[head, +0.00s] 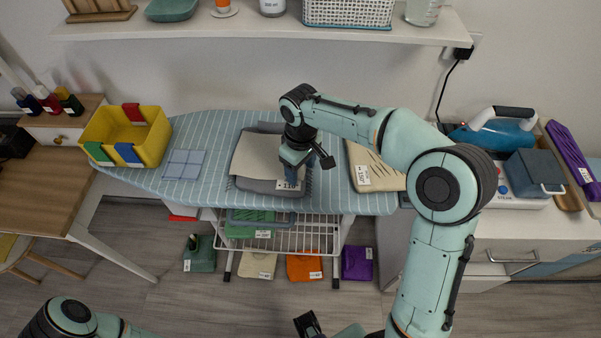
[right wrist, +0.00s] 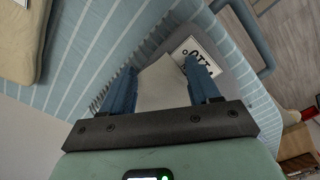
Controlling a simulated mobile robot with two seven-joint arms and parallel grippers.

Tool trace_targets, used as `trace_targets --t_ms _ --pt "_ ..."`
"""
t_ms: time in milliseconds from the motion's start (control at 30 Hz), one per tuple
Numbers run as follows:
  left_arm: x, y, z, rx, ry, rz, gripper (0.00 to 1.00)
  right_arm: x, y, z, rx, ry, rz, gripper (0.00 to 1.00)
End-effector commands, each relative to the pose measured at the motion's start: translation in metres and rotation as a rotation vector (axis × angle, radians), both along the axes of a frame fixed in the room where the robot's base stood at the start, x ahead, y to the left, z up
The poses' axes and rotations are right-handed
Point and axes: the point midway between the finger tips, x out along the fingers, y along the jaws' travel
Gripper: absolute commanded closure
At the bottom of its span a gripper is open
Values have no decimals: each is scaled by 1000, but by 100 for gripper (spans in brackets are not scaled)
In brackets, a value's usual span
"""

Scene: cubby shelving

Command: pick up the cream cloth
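A cream cloth (head: 255,155) lies flat on top of grey cloth (head: 266,187) on the striped ironing board. My right gripper (head: 306,172) is at the right edge of this stack, pointing down, and hides part of it. In the right wrist view the gripper's two blue fingers (right wrist: 162,78) are apart, with cream cloth (right wrist: 160,88) visible between them. Whether the fingertips touch the cloth cannot be told. A white number tag (head: 289,185) lies at the front of the stack. My left gripper is not clearly seen.
A folded patterned beige cloth (head: 378,172) lies right of the stack. A yellow bin (head: 150,140) and a folded blue cloth (head: 184,165) are on the left. A shelf (head: 260,30) runs above the ironing board (head: 215,125); a wire rack (head: 290,238) is below.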

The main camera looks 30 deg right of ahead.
Motion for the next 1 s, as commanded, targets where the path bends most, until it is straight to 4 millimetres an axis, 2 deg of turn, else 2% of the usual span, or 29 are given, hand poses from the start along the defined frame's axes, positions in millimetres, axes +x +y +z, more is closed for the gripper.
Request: trace_targets --t_ms 33,300,367,667,767,1000 --pt "0 0 0 0 0 0 57 0 1 -1 1 2 1 49" --pt "0 0 0 0 0 0 57 -1 2 -1 3 4 2 93" --pt "0 0 0 0 0 0 57 -1 2 -2 4 5 2 100" --pt "2 0 5 0 -2 0 57 -1 1 4 3 6 2 100" --pt "7 0 17 -1 -8 0 57 0 1 19 2 4 2 100" --pt "31 0 57 0 -35 0 57 3 1 72 1 -5 2 100"
